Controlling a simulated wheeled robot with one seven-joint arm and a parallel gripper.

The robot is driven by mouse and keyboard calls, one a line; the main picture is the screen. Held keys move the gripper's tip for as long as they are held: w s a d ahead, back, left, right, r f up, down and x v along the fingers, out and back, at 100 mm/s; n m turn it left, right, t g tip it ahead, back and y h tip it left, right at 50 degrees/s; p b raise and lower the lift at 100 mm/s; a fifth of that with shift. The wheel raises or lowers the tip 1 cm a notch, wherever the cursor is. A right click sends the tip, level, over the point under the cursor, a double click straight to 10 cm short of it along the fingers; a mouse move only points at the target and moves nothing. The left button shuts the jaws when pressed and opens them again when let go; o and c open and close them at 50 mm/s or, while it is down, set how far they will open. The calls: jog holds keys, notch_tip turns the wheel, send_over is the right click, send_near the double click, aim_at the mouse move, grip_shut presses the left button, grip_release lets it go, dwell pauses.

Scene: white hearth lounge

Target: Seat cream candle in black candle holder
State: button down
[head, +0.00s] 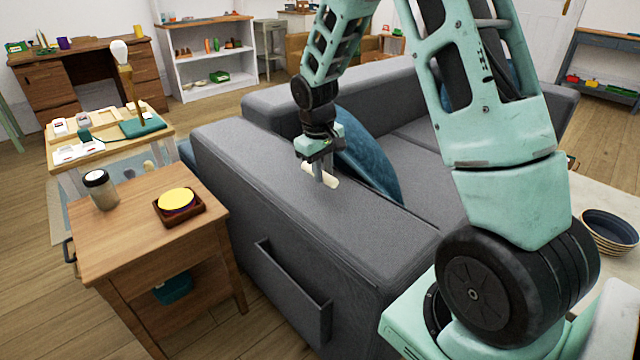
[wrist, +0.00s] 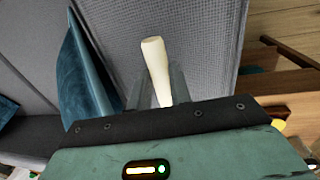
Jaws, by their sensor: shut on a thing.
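The cream candle (head: 332,183) is a short pale rod held between the fingers of my gripper (head: 320,174). It lies roughly level, tilted down to the right in the head view, over the grey sofa's arm. I cannot tell the exact gap to the fabric. In the wrist view the candle (wrist: 155,62) stands out beyond the fingers (wrist: 158,88), with its lower part hidden by the gripper body. I cannot make out a black candle holder in either view.
The sofa (head: 270,190) and blue cushion (head: 368,155) are close to my gripper. A dark bowl (head: 609,232) sits at right.

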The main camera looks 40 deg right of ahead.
jog(key=shift+f+b, duration=0.4)
jog(key=shift+f, duration=1.45)
jog(key=shift+f, duration=0.2)
jog(key=c, duration=1.3)
grip_release()
